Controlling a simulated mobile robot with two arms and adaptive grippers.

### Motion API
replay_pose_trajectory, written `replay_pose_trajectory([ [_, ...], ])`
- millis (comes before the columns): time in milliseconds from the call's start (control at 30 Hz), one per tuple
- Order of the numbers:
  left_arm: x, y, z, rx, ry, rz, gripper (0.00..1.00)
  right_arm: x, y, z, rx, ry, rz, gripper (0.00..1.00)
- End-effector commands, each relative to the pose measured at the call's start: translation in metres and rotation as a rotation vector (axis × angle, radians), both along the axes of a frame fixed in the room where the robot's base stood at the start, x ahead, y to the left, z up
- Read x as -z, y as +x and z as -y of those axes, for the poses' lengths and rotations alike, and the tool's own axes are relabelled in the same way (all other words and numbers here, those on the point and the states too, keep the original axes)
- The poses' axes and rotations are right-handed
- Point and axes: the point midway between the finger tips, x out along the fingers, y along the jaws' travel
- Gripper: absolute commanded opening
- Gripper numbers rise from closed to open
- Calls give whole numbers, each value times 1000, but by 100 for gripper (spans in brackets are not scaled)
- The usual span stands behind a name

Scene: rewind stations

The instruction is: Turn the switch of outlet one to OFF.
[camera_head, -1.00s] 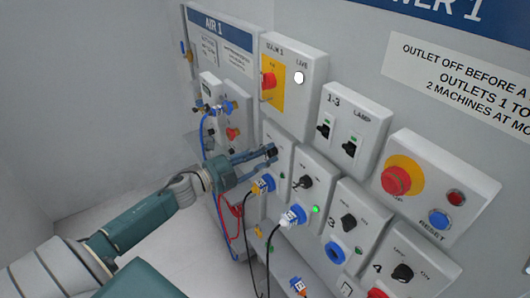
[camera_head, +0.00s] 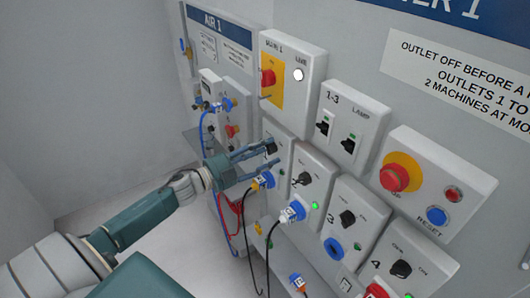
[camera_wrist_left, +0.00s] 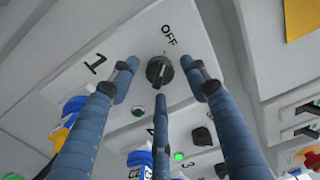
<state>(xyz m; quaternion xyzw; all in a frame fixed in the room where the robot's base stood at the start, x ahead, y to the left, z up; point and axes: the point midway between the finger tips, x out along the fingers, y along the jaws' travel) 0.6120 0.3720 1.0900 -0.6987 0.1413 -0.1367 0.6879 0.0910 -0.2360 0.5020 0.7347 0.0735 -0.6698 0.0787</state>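Outlet one is the light grey box (camera_wrist_left: 105,80) with a "1" and the word "OFF" on its face. Its black rotary switch (camera_wrist_left: 159,72) is in the middle of the left wrist view, just below "OFF"; its exact pointing is hard to tell. In the head view the switch (camera_head: 271,148) shows small and dark at the fingertips. My left gripper (camera_head: 262,158) is open, its fingers spread around the switch. In the wrist view its three blue fingertips (camera_wrist_left: 160,78) stand left, right and below the knob; contact cannot be told. My right gripper is not in view.
A blue-and-yellow plug (camera_head: 263,181) with a black cable sits just below my left fingers. Outlet two's switch (camera_head: 304,179) and plug (camera_head: 292,212) are close to the right. The MAIN 1 box (camera_head: 292,73) stands above. Open floor lies left of the panel.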

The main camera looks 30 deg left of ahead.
Motion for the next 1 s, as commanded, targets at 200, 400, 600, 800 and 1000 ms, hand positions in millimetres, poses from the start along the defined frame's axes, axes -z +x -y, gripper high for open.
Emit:
replay_pose_trajectory([
  [200,-1,-6,-4,-3,0,0,46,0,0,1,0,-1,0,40],
  [400,1,-38,-16,-2,0,-3,46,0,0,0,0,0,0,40],
  [600,1,-76,-32,-2,1,-4,46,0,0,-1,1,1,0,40],
  [800,0,-103,-42,0,-1,-2,46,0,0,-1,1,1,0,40],
  [1000,0,-111,-46,1,0,0,46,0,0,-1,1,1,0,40],
])
